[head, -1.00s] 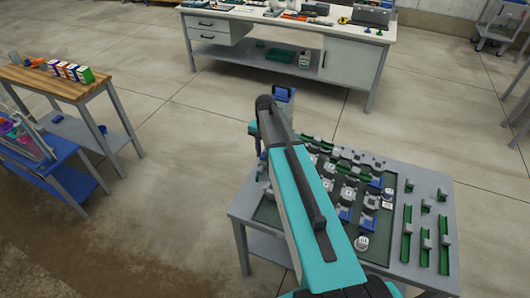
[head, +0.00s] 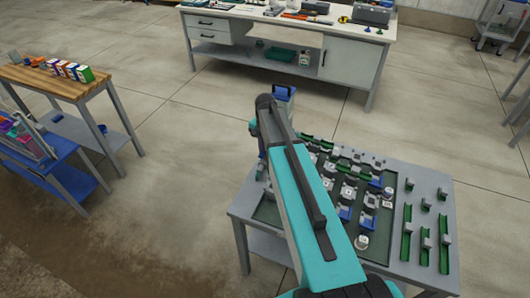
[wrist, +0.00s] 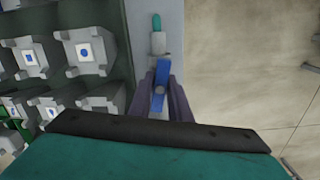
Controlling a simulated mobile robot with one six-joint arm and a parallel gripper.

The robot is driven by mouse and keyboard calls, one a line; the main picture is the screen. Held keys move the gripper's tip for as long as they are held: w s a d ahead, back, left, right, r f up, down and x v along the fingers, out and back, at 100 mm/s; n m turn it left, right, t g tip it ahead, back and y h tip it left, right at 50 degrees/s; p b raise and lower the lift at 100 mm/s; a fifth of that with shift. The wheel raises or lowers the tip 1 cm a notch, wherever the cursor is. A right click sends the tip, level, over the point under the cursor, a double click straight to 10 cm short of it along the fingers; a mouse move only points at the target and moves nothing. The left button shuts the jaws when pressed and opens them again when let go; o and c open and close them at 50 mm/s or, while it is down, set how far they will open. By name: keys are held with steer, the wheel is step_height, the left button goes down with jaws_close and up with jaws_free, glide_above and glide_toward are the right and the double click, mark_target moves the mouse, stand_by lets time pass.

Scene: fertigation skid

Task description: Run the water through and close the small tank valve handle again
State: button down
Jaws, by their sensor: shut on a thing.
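In the wrist view my gripper (wrist: 161,82) is shut on a blue handle (wrist: 159,90), which stands between its two dark fingers. The handle lies in line with a light grey fitting (wrist: 158,43) with a teal tip (wrist: 156,22), over the grey table edge. I take the blue piece to be the valve handle; its exact turn angle is hard to tell. No flowing water is visible.
The grey skid table (head: 428,185) carries several grey and blue fittings and green channels (head: 407,232). A white workbench (head: 350,60) stands behind. A wooden table (head: 50,82) and a blue rack (head: 72,182) stand left. The floor between is clear.

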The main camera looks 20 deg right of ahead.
steer(key=m, duration=0.4)
steer(key=shift+m, duration=0.3)
steer(key=m, duration=0.8)
steer(key=shift+m, duration=2.3)
steer(key=c, duration=1.6)
jaws_free()
